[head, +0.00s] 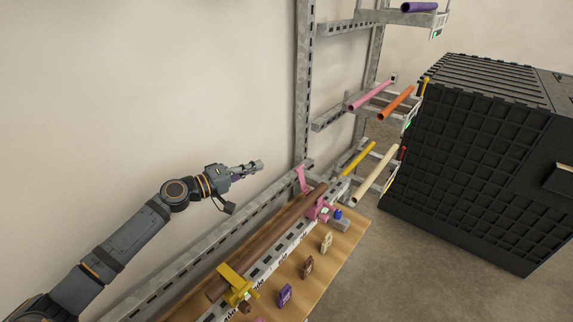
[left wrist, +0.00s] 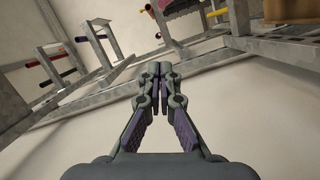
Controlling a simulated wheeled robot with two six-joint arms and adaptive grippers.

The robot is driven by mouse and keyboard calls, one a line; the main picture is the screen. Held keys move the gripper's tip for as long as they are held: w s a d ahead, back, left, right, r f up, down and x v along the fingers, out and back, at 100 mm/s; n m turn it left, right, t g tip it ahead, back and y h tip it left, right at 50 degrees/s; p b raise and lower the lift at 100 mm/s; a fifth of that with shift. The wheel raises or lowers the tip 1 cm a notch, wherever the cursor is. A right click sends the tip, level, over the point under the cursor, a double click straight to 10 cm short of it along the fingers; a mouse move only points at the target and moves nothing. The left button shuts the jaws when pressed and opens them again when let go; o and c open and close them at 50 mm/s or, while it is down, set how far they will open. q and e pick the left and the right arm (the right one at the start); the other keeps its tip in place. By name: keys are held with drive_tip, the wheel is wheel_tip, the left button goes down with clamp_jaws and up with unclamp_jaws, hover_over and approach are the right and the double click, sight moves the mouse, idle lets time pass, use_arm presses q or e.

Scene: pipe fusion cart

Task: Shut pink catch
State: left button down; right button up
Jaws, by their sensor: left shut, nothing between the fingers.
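A pink clamp (head: 318,210) stands on the rail of the wooden bench, at the far part of a brown pipe (head: 285,220). A pink upright piece (head: 301,178) sticks up just behind it, tilted; it looks like the raised catch, but I cannot tell how it joins the clamp. My left gripper (head: 258,165) is shut and empty, in the air left of the pink piece and apart from it. In the left wrist view the fingers (left wrist: 160,72) meet with nothing between them. My right gripper is out of sight.
A yellow clamp (head: 237,284) sits at the near end of the pipe. Purple (head: 285,294), brown (head: 308,267) and beige (head: 327,242) small parts stand on the bench. A metal rack (head: 305,80) with coloured pipes and a black crate (head: 470,160) stand beyond. Air beside the wall is clear.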

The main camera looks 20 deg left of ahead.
sight(302, 179)
use_arm(q)
drive_tip(key=w+d+f+p, duration=0.2)
drive_tip(key=w+d+p, duration=0.4)
drive_tip(key=d, duration=0.2)
drive_tip(key=shift+f, duration=0.15)
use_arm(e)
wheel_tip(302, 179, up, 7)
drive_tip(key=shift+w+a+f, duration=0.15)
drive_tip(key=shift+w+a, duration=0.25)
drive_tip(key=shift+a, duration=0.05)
use_arm(q)
drive_tip(key=shift+w, duration=0.15)
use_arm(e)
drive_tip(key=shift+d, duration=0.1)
